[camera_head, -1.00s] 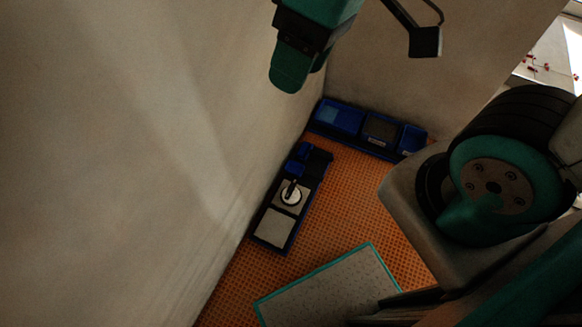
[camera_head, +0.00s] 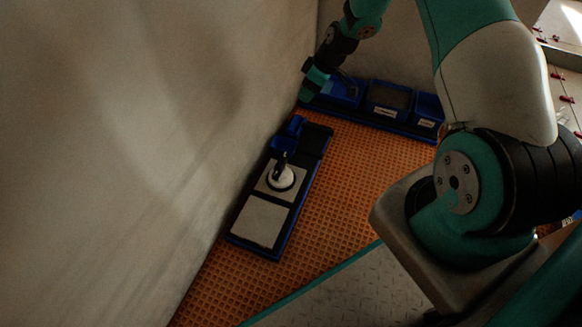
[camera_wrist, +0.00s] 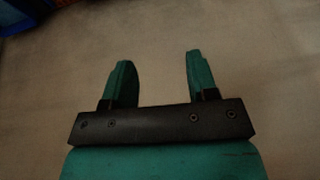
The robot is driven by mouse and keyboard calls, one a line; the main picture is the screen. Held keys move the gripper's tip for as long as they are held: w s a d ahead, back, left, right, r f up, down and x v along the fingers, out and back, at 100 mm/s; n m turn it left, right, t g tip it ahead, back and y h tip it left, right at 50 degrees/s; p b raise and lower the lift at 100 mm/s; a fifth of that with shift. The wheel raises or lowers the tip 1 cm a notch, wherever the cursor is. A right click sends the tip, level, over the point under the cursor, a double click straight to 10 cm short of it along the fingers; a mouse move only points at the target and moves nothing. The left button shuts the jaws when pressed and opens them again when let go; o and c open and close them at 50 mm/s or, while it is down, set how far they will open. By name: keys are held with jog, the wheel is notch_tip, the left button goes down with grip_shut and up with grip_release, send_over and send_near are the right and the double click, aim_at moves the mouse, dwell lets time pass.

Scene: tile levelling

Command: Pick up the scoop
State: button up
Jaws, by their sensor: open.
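A small blue piece (camera_head: 288,133), which looks like the scoop, lies at the far end of a long dark-blue tray (camera_head: 236,240) on the orange floor along the left wall. It is small and dark, so its exact shape is hard to tell. My gripper (camera_head: 310,84) is beyond it in the head view, near the wall corner and in front of the far blue bins. In the wrist view my gripper (camera_wrist: 162,72) has its two teal fingers apart, with nothing between them and the pale wall behind. The scoop cannot be made out in the wrist view.
The tray also holds pale tiles (camera_head: 260,222) and a round white disc (camera_head: 281,178) with an upright black handle. Several blue bins (camera_head: 388,97) stand along the far wall. A grey teal-edged platform (camera_head: 350,295) is in front. Orange grid floor (camera_head: 345,170) is clear between.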

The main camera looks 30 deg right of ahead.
jog(key=b, duration=0.5)
send_near(304, 149)
jog(key=shift+h, duration=0.3)
jog(key=b+x, duration=0.1)
jog(key=b, duration=0.1)
jog(key=b+x, duration=0.2)
jog(key=b, duration=0.1)
jog(key=b+x, duration=0.2)
jog(key=shift+s, duration=0.25)
jog(key=b+x, duration=0.6)
jog(key=shift+w+a+f, duration=0.1)
jog(key=shift+w+a, duration=0.1)
jog(key=shift+a, duration=0.1)
jog(key=c, duration=0.9)
grip_shut()
jog(key=shift+r, duration=0.25)
